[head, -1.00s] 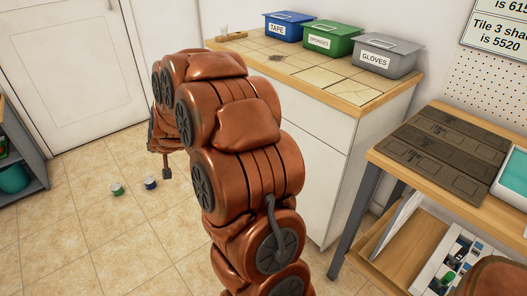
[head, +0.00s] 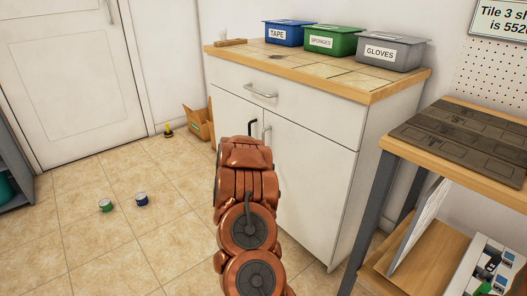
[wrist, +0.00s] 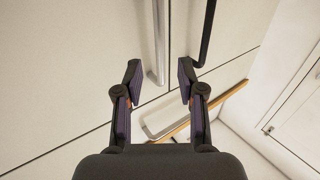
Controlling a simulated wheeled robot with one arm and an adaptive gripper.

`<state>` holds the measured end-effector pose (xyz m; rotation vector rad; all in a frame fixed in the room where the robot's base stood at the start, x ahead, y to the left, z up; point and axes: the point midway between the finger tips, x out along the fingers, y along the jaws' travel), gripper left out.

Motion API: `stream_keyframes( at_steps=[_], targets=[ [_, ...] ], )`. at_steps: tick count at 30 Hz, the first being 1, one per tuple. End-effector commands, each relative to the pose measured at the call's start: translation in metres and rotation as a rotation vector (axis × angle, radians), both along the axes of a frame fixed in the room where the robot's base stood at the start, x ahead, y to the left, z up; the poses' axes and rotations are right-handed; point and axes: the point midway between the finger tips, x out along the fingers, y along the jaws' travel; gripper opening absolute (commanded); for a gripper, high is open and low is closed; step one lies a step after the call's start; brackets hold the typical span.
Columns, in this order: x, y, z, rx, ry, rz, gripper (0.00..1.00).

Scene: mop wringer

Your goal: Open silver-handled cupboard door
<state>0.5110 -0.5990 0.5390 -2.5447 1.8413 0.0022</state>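The white cupboard (head: 310,190) has two doors under a drawer. The silver-handled door (head: 315,165) is the right one in the head view. Its silver handle (head: 266,131) shows just above my arm, beside the black handle (head: 252,128) of the left door. In the wrist view the picture is turned over. There my gripper (wrist: 160,76) is open, and the end of the silver handle (wrist: 158,45) lies between the fingertip lines, apart from both. The black handle (wrist: 207,32) lies just right of the right finger. The doors look shut. My arm hides the gripper in the head view.
A silver drawer handle (head: 260,92) sits above the doors. Blue (head: 284,33), green (head: 331,41) and grey (head: 393,50) bins stand on the top. A workbench (head: 465,145) is close on the right. Two small cans (head: 141,199) and a cardboard box (head: 199,122) are on the floor left.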

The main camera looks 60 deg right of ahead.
Motion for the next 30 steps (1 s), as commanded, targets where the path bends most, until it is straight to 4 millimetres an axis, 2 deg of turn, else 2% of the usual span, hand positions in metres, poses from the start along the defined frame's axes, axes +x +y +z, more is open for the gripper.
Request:
stream_keyframes(
  at_steps=[8,24,30],
  targets=[
    [0.003,-0.015,0.0,-0.005,-0.002,-0.003,0.39],
    [0.021,-0.068,-0.001,-0.002,-0.001,-0.002,0.39],
    [0.024,-0.074,0.001,-0.002,-0.001,-0.001,0.39]
  ],
)
